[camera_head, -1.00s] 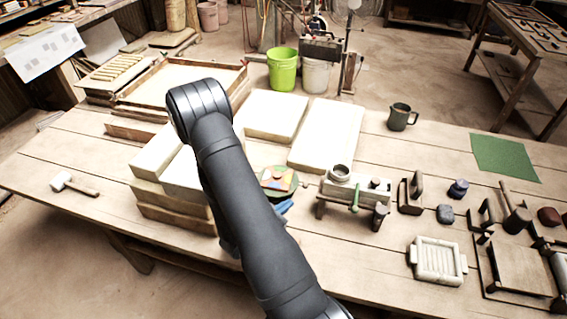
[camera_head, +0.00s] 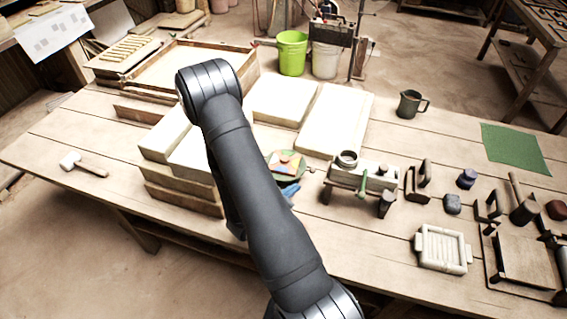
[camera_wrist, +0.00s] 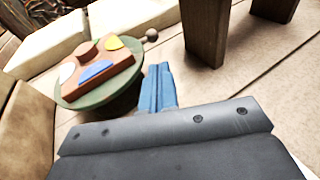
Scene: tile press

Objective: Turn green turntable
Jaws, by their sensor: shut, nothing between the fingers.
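The green turntable (camera_wrist: 113,91) is a round disc in the upper left of the wrist view. A reddish-brown block (camera_wrist: 107,74) with white, blue and yellow pieces and a round knob lies on it. A small grey ball on a short rod (camera_wrist: 150,35) sticks out at its far right edge. In the head view the turntable (camera_head: 300,174) is small, just right of my arm, which partly hides it. My gripper (camera_wrist: 157,82) has blue fingers, shut and empty, close beside the turntable's right side. Whether they touch it I cannot tell. The blue fingertips (camera_head: 290,189) also show in the head view.
Pale stacked slabs (camera_head: 170,135) stand left of the turntable. Large white slabs (camera_head: 335,120) lie behind it. A small wooden stand with a pot (camera_head: 360,178) is close on the right; its dark legs (camera_wrist: 205,30) show in the wrist view. The table front is clear.

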